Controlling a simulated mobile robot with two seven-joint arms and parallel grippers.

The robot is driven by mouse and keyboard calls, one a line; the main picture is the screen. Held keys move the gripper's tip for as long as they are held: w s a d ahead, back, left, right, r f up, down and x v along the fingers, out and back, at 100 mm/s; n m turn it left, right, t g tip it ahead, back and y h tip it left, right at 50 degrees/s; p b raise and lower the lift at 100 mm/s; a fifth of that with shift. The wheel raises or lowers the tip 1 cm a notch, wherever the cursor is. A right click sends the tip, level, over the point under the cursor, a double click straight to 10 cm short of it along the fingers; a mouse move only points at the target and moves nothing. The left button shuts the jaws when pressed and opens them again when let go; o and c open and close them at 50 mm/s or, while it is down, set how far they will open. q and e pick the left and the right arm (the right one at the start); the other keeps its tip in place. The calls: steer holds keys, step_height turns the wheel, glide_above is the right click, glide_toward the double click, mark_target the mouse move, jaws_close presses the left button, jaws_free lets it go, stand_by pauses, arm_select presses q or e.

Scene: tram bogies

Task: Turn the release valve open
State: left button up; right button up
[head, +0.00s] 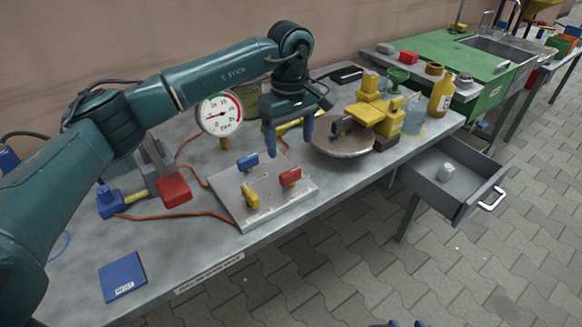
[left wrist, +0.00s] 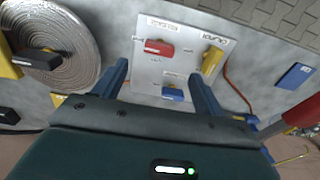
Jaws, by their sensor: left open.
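A light grey valve plate (head: 268,203) lies on the bench and carries a blue handle (head: 248,162), a yellow handle (head: 250,197) and a red handle (head: 290,177). In the left wrist view the red handle (left wrist: 158,47), yellow handle (left wrist: 211,61) and blue handle (left wrist: 172,94) show beside small labels, too blurred to read surely. My left gripper (head: 289,148) is open and empty above the plate's far edge, apart from all handles. Its fingers also show in the left wrist view (left wrist: 158,75). Tips of my right gripper (head: 407,323) barely show at the bottom edge.
A pressure gauge (head: 220,114) stands behind the plate. A round disc (head: 343,143) with yellow parts is to the right. A red-headed tool (head: 174,190) and orange hoses lie left. A blue pad (head: 123,276) lies at front left. An open drawer (head: 455,185) juts out at right.

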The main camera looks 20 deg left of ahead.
mark_target(290, 171)
arm_select(q)
step_height(290, 171, down, 8)
steer(key=shift+f, duration=0.2)
steer(key=c, duration=1)
